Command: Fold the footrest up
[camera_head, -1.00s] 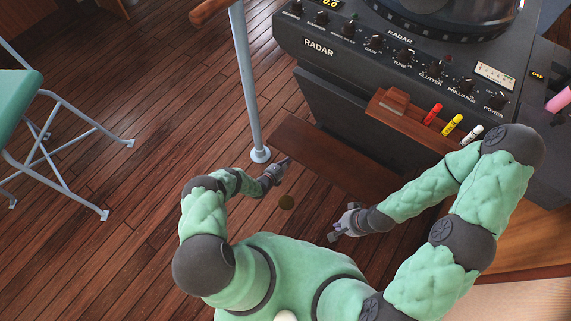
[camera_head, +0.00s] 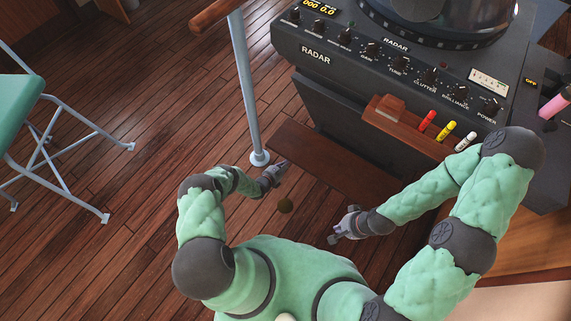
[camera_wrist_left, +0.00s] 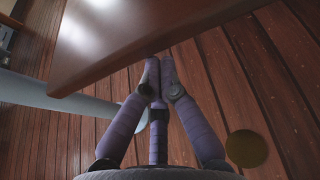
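The footrest (camera_head: 338,163) is a dark brown wooden board that juts out low in front of the radar console. It lies flat in the head view. In the left wrist view the footrest (camera_wrist_left: 165,22) fills the upper middle, its edge just above my fingertips. My left gripper (camera_head: 284,164) is at the board's left end, near the foot of the pole. In the left wrist view my left gripper's fingers (camera_wrist_left: 160,64) come together at the tips with nothing between them. Whether they touch the board is unclear. My right gripper (camera_head: 334,238) is low in front of the board, apart from it; its fingers are too small to judge.
A grey pole (camera_head: 249,95) with a wooden handle stands left of the board. The radar console (camera_head: 380,70) rises behind it, with a small pen ledge (camera_head: 400,122). A folding chair (camera_head: 60,160) is at the left. A round brass disc (camera_head: 285,206) lies in the floor.

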